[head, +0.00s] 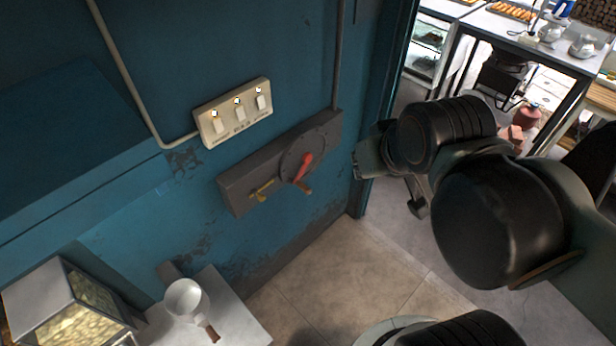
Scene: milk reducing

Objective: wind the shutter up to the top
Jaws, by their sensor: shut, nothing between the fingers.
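A dark grey box (240,190) is fixed to the blue wall. On its round plate (312,143) sits a crank with a red arm (304,165) and a brown grip (303,187). A small brass-coloured lever (262,190) sticks out to the left of the crank. My gripper (360,167) is to the right of the crank, apart from it, with its tips toward the wall. It is shut and empty; my wrist partly hides it. I cannot make out the shutter itself in this view.
A cream switch panel (239,128) with three switches is above the box, with conduits beside it. A doorway opens right; tiled floor (335,270) is clear.

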